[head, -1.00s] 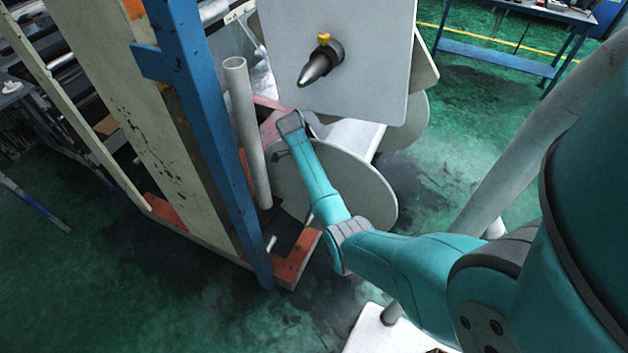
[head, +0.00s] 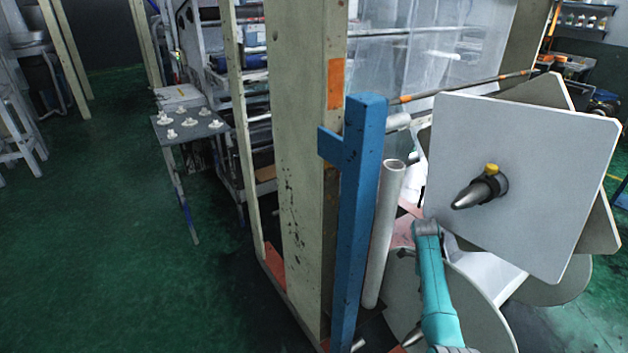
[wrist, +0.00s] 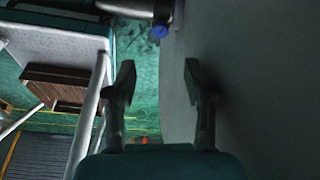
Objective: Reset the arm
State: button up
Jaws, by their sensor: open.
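My teal arm (head: 436,285) reaches up from the bottom edge at the lower right of the head view, in front of the round discs of the machine. The gripper's fingers cannot be made out there. In the wrist view my gripper (wrist: 158,85) shows two dark fingers set well apart, with nothing between them. A large smooth grey surface (wrist: 260,80) fills the right side of that view, close to the right finger. Whether they touch cannot be told.
A white square plate (head: 520,180) with a dark cone spindle (head: 478,188) is above my arm. A blue post (head: 358,220) and a pale upright tube (head: 382,235) stand left of it. A small table (head: 190,130) holds white pieces. Green floor (head: 110,250) is open at left.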

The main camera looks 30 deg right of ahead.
jog(key=s+a+f+n+t+h, duration=0.3)
jog(key=a+f+n, duration=0.5)
jog(key=a+f, duration=0.6)
jog(key=s+a+f+n+t, duration=0.1)
jog(key=s+a+n+t, duration=0.2)
jog(key=s+a+n, duration=0.35)
jog(key=s+a+f+n+t, duration=0.1)
jog(key=s+a+n+t, duration=0.25)
jog(key=a, duration=0.65)
jog(key=s+a+r+n+t+y, duration=0.2)
jog(key=s+a+r+n+t, duration=0.2)
jog(key=s+a+r+n, duration=0.55)
jog(key=s+a+r+n+t, duration=0.1)
jog(key=s+r, duration=0.3)
jog(key=r, duration=0.4)
jog(key=s+a+r+n+t+y, duration=0.1)
jog(key=s+r, duration=0.3)
jog(key=r, duration=0.4)
jog(key=s+a+r+n+t+y, duration=0.1)
jog(key=s+a+r+n+t, duration=0.1)
jog(key=r, duration=0.7)
jog(key=shift+s+n, duration=0.55)
jog(key=shift+s, duration=0.7)
